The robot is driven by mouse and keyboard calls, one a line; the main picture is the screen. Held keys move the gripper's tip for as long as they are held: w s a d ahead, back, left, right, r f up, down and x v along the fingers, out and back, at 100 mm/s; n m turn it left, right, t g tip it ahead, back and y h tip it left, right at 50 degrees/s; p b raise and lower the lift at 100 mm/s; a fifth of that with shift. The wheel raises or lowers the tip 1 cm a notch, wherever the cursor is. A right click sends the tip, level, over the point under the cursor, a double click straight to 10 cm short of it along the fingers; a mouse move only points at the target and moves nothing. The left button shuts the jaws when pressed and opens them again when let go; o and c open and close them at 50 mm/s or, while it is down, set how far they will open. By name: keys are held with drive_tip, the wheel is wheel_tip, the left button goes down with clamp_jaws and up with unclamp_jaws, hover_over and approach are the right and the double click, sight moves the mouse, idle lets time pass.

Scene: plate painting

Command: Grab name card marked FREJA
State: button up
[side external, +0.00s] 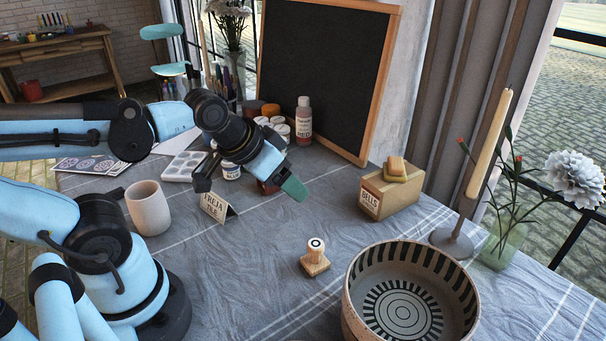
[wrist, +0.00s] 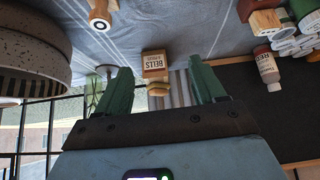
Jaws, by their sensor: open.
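The FREJA name card (side external: 215,207) is a small folded cream card with dark lettering. It stands tented on the grey cloth in the side view, just right of the beige cup. I do not make it out in the wrist view. My gripper (side external: 248,187) is above the table, up and to the right of the card in the picture, apart from it. Its green-tipped fingers (wrist: 162,88) are spread wide in the wrist view, with nothing between them. One finger points right in the side view, partly hiding a reddish block.
A beige cup (side external: 149,208) stands close left of the card. A wooden BELLS box (side external: 390,190), a stamp (side external: 315,258) and a patterned bowl (side external: 354,315) are to the right. Paint jars, a red-labelled bottle (side external: 303,122) and a blackboard (side external: 325,70) stand behind. Cloth in front of the card is clear.

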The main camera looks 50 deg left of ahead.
drive_tip(key=s+a+n+g+y, duration=0.1)
drive_tip(key=a+n+g, duration=0.2)
drive_tip(key=a+n, duration=0.6)
drive_tip(key=n+g+h, duration=0.1)
drive_tip(key=n+g, duration=0.3)
drive_tip(key=n, duration=0.7)
hover_over(216, 197)
drive_tip(key=f, duration=0.1)
drive_tip(key=shift+w+a+f, duration=0.1)
drive_tip(key=shift+a+f, duration=0.25)
drive_tip(key=shift+f, duration=5.7)
drive_tip(key=shift+c, duration=0.3)
drive_tip(key=c, duration=1.1)
drive_tip(key=shift+o, duration=0.2)
drive_tip(key=shift+r, duration=0.15)
